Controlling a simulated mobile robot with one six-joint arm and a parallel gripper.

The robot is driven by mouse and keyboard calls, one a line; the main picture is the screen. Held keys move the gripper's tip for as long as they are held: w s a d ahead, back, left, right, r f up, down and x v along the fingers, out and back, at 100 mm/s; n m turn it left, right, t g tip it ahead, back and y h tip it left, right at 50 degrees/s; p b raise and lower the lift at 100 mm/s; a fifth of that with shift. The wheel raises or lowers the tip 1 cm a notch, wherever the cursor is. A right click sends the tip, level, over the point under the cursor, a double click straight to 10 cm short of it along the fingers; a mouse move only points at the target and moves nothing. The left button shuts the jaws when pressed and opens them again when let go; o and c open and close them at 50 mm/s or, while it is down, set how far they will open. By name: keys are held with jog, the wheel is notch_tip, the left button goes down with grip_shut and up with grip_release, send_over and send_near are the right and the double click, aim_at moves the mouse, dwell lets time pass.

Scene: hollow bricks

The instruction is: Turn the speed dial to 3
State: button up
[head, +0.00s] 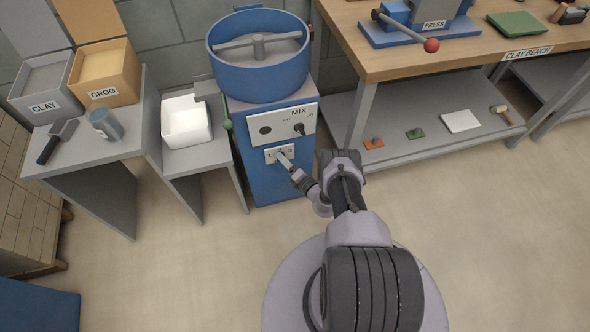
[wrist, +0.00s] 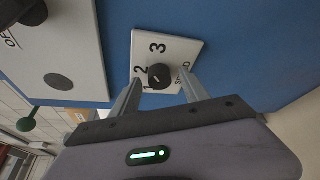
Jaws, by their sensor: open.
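The speed dial (wrist: 160,75) is a small dark round knob on a white plate (wrist: 172,49) marked 1, 2, 3 and a partly hidden word. In the wrist view, I cannot tell for sure which number its pointer is at. My gripper (wrist: 162,82) is open, with one finger on each side of the dial; whether they touch it is unclear. In the head view, my gripper (head: 283,157) is at the plate (head: 270,155), low on the front of the blue mixer (head: 263,185), and hides the dial.
Above is the MIX panel (head: 282,124) with an on/off knob (head: 299,129). A green-ended lever (head: 227,124) sticks out at the mixer's left, near a white bin (head: 187,122). The clay bench's lower shelf (head: 400,120) is at right. Floor in front is clear.

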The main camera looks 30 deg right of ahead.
jog(key=s+d+r+p, duration=0.1)
jog(key=s+r+p, duration=0.1)
jog(key=s, duration=1.4)
jog(key=shift+s+d+r+p, duration=0.15)
jog(key=shift+r+p, duration=0.2)
jog(key=shift+p, duration=0.5)
